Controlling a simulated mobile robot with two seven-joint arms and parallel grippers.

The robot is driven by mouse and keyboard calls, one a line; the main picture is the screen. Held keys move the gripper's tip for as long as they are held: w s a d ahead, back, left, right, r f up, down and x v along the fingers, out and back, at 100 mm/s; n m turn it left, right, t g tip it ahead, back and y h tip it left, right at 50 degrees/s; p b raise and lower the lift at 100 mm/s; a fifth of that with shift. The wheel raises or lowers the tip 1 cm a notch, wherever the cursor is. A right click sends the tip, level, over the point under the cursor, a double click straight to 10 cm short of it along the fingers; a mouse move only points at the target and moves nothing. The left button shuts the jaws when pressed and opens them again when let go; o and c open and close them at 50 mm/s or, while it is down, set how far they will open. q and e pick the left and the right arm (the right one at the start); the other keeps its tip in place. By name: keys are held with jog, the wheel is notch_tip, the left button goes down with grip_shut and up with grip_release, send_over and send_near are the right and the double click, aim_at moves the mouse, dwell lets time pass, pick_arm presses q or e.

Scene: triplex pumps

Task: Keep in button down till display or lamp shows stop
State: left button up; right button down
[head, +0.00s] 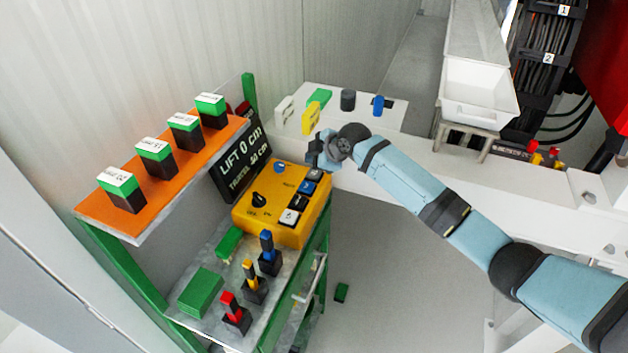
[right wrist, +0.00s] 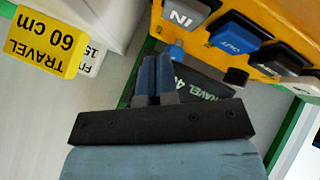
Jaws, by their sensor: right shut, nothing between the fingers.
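The yellow control box (head: 252,221) stands on a green-framed stand, with a row of push buttons along its right side. The grey IN button (right wrist: 187,14) is at the row's far end, beside the blue OUT button (right wrist: 238,38). The black display (head: 238,163) reads LIFT 0 cm, TRAVEL 40 cm, and is partly hidden behind my fingers in the right wrist view. My right gripper (head: 319,152) is shut and empty just past the box's far end. In the right wrist view its fingertips (right wrist: 155,64) appear apart from the IN button. My left gripper is out of view.
An orange shelf (head: 170,190) with several green-topped blocks is at left. Red, yellow and blue levers (head: 268,262) stand in front of the box. A yellow TRAVEL 60 cm block (right wrist: 45,42) and other small blocks sit on the white ledge (head: 385,122) behind my gripper.

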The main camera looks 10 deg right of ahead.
aim_at(314, 174)
jog(key=shift+f, duration=0.8)
jog(key=shift+f, duration=0.1)
dwell(1.4)
jog(key=shift+f, duration=0.3)
